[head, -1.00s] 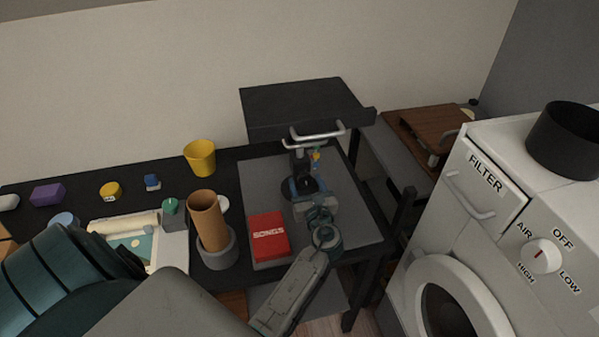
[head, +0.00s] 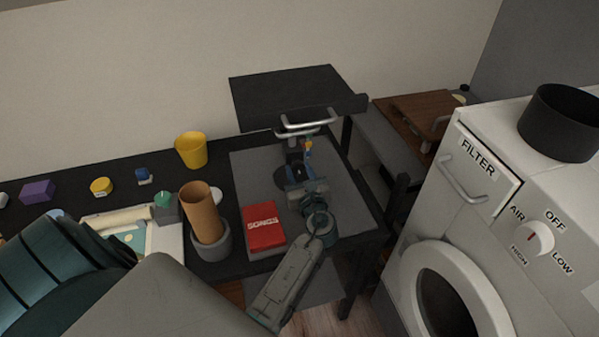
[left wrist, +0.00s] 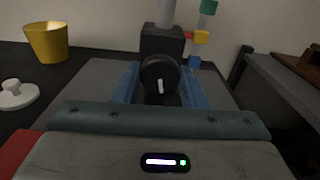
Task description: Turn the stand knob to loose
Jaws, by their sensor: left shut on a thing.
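The stand's black round knob (left wrist: 158,74) faces me in the left wrist view, with its white pointer mark aimed almost straight down. Behind it are a black block (left wrist: 160,40) and a grey post (left wrist: 166,12) of the stand. My left gripper (head: 291,174) reaches the stand on the grey mat. Its two blue fingers (left wrist: 160,84) lie on either side of the knob, shut on it. I cannot read any loose or tight marking. My right gripper is not in view.
A black slab (head: 290,92) with a silver handle (head: 308,124) overhangs the stand. A red SONGS book (head: 263,226), a brown cup (head: 203,212) and a yellow cup (head: 191,149) are left of the arm. A white washer-like machine (head: 480,240) stands right.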

